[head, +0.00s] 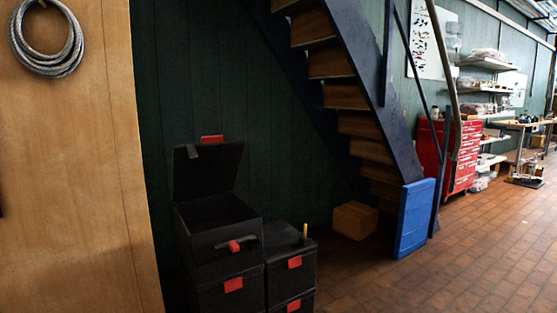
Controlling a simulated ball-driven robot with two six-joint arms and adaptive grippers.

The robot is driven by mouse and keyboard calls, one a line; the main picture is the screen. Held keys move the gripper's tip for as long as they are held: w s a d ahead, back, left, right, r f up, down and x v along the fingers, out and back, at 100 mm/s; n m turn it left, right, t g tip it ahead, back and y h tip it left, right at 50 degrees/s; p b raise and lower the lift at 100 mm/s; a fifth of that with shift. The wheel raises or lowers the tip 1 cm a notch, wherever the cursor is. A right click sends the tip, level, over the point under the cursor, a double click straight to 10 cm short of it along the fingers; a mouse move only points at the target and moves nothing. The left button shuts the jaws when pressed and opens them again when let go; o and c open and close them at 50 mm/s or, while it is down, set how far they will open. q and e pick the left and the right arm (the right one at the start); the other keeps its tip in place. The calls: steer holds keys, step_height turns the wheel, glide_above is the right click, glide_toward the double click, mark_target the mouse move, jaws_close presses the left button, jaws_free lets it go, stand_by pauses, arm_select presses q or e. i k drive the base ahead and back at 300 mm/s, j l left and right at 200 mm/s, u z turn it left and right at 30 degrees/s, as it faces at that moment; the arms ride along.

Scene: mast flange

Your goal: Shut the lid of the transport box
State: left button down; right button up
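The transport box (228,240) is black and stands on top of another black box at the lower left of the head view. Its lid (209,170) is open and stands up at the back, leaning slightly. A red latch (212,139) sits on the lid's upper edge, and a dark tab hangs near its top left corner. A red catch with a dark handle (236,246) is on the box front. The box's inside looks dark, and I cannot tell whether anything lies in it. Neither of my grippers shows in this view.
Black boxes with red latches (294,263) stand below and to the right. A wooden panel (70,160) with a coiled cable rises at left. A staircase (345,100), a cardboard box (355,220) and a blue panel (414,218) are beyond. The tiled floor at right is clear.

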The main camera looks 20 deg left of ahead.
mark_target(210, 167)
steer(key=i+u, duration=0.15)
steer(key=i, duration=0.35)
steer(key=i+l+u, duration=0.1)
steer(key=i, duration=0.45)
steer(key=i+l+u, duration=0.15)
steer(key=i, duration=0.35)
